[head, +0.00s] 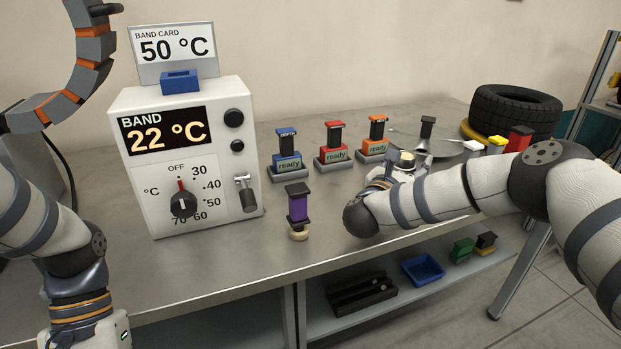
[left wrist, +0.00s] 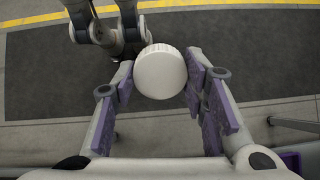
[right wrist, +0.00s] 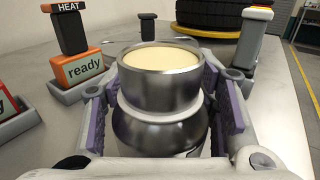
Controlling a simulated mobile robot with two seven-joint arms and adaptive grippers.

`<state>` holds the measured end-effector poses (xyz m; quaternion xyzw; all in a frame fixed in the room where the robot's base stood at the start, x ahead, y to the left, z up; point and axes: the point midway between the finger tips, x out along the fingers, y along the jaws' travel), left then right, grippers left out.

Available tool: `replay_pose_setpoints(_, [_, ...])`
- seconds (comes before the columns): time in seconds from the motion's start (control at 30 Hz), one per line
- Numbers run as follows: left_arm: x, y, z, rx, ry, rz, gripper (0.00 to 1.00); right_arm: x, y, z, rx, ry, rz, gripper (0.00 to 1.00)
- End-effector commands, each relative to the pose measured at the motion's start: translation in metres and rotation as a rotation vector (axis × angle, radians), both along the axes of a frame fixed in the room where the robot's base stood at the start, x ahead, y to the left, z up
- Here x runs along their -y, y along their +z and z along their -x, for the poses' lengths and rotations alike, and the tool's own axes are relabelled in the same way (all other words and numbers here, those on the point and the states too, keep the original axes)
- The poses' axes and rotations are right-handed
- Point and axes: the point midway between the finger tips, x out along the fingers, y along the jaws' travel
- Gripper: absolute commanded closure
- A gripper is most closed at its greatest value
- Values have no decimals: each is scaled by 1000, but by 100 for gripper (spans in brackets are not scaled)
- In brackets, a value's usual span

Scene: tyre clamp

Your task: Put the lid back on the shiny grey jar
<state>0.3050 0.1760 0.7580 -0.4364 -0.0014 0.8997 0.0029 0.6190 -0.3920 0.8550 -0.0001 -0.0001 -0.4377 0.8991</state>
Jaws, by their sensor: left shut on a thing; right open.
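The shiny grey jar (right wrist: 160,115) stands upright and open-topped in the right wrist view, with pale cream contents up near its rim. My right gripper (right wrist: 163,92) is open, with its purple-padded fingers on either side of the jar. In the head view my right gripper (head: 400,168) is largely hidden behind its own arm and the jar is hard to make out. A white round lid (left wrist: 160,71) with a ridged edge shows in the left wrist view. My left gripper (left wrist: 158,78) is shut on it, above the floor. The head view does not show the left fingers.
A white heater box (head: 185,110) reading 22 °C stands at left. Blue (head: 288,150), red (head: 334,140) and orange (head: 374,135) handled tools sit in docks. A purple-handled tool (head: 298,208) stands near the front edge. A tyre (head: 515,108) lies at the back right.

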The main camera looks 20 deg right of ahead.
Motion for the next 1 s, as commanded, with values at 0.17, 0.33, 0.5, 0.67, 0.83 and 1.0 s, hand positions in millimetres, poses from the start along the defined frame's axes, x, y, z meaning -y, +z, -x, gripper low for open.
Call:
replay_pose_setpoints(0.17, [0, 0, 0, 0, 0, 0, 75, 0, 0, 0, 0, 0, 0, 74])
replay_pose_setpoints(0.33, [0, 0, 0, 0, 0, 0, 75, 0, 0, 0, 0, 0, 0, 100])
replay_pose_setpoints(0.5, [0, 0, 0, 0, 0, 0, 75, 0, 0, 0, -1, 0, -1, 100])
replay_pose_setpoints(0.67, [0, 0, 0, 0, 0, 0, 75, 0, -1, 0, -1, 0, -1, 100])
replay_pose_setpoints(0.83, [0, 0, 0, 0, 0, 0, 75, 0, 0, 0, 0, 0, 0, 100])
replay_pose_setpoints(1.0, [0, 0, 0, 1, 0, 0, 75, 0, 1, 0, 0, -1, 0, 100])
